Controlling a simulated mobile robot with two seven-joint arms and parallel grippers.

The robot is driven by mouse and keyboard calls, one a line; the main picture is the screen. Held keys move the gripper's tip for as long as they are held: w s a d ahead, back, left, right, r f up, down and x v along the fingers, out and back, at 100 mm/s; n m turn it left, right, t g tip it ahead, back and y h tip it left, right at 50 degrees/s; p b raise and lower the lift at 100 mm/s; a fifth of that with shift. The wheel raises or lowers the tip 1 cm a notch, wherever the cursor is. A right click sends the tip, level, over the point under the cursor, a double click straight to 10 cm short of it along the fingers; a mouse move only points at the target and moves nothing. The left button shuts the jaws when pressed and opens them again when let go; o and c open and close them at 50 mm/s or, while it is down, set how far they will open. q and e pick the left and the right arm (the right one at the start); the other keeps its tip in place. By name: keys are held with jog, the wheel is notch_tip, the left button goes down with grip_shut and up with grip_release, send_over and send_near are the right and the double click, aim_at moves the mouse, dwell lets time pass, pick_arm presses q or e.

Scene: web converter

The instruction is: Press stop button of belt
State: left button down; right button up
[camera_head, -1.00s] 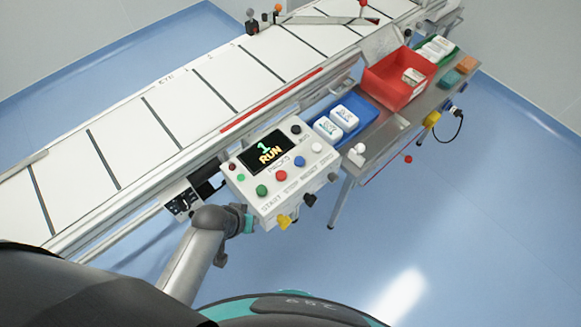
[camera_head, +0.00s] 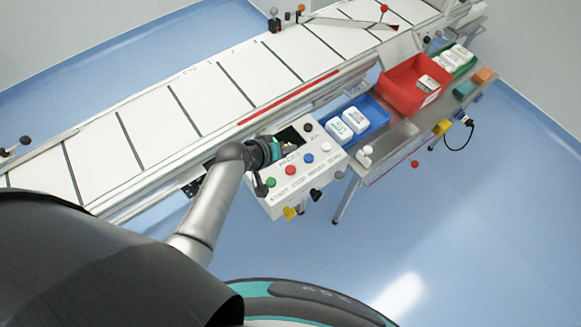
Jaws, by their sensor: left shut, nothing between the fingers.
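The white control panel (camera_head: 300,182) stands beside the belt (camera_head: 150,133). Its sloping face carries a row of buttons: green (camera_head: 271,182), red (camera_head: 290,170), blue (camera_head: 308,158) and white (camera_head: 326,146). Lettering runs along below the row; the red button is second from the left, at the STOP label. My left gripper (camera_head: 277,150) is shut and empty. It is over the panel's dark display, up and left of the red button, and hides much of the display. A gap to the red button shows in the picture; height above the panel is unclear. My right gripper is out of view.
A blue tray (camera_head: 375,108) with white packs and a red bin (camera_head: 389,91) stand on the metal side table (camera_head: 398,136), right of the panel. Yellow and black knobs stick out from the panel's front. Open blue floor (camera_head: 430,220) lies to the right.

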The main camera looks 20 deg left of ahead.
pick_arm(q)
jog(key=shift+f, duration=0.2)
jog(key=b, duration=0.8)
send_over(293, 167)
jog(key=s+a, duration=0.1)
jog(key=s, duration=0.1)
notch_tip(293, 167, down, 7)
jog(key=shift+f, duration=0.7)
jog(key=shift+f, duration=0.1)
dwell(0.6)
jog(key=shift+f+b, duration=0.35)
jog(key=shift+b, duration=0.1)
jog(key=shift+f+b, duration=0.5)
jog(key=shift+f, duration=0.15)
dwell(0.6)
jog(key=shift+r, duration=0.1)
jog(key=shift+r+p, duration=1)
jog(key=shift+p, duration=0.15)
